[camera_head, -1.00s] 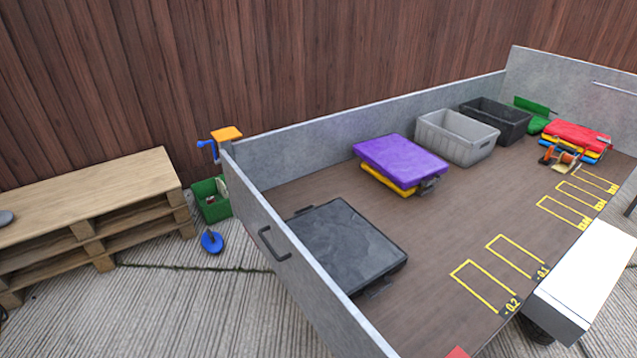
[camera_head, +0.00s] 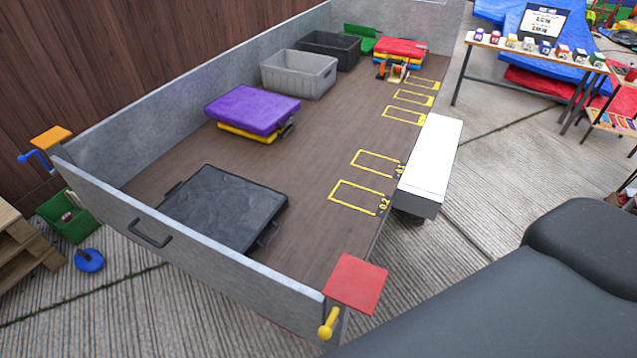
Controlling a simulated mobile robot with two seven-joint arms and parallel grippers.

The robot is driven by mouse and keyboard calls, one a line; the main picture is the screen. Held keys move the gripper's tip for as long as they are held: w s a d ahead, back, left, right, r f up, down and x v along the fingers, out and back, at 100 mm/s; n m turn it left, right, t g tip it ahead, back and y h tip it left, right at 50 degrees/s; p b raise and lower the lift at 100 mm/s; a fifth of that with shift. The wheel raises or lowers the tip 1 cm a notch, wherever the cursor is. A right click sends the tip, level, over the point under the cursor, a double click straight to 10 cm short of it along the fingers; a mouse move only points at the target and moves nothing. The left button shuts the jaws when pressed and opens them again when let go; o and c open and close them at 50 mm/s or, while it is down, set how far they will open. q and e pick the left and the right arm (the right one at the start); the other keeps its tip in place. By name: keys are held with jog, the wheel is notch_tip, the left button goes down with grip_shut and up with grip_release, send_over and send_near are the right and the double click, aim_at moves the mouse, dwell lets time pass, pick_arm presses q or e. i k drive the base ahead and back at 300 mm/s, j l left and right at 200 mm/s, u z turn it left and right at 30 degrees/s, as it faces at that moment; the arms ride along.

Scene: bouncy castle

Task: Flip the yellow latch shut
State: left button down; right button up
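The yellow latch (camera_head: 328,322) sits on the outer face of the grey trailer's end panel (camera_head: 190,245), at its near right corner. It is a short handle with a round knob at its lower end, and it is tilted. A red square plate (camera_head: 356,283) sits just above it at the corner. At the panel's far left end are a blue latch (camera_head: 36,159) and an orange plate (camera_head: 52,137). The end panel stands upright. Neither of my grippers is in view.
The trailer bed holds a black case (camera_head: 222,208), purple and yellow pads (camera_head: 252,108), a grey crate (camera_head: 298,74) and a black crate (camera_head: 330,48). A white box (camera_head: 431,160) stands along the right side. A large dark rounded shape (camera_head: 500,295) fills the lower right.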

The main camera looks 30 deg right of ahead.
aim_at(325, 332)
jog(key=k+z, duration=0.1)
jog(key=z, duration=0.25)
jog(key=k+z, duration=0.1)
jog(key=z, duration=0.3)
jog(key=k+j+z, duration=0.15)
jog(key=z, duration=0.25)
jog(key=j, duration=0.1)
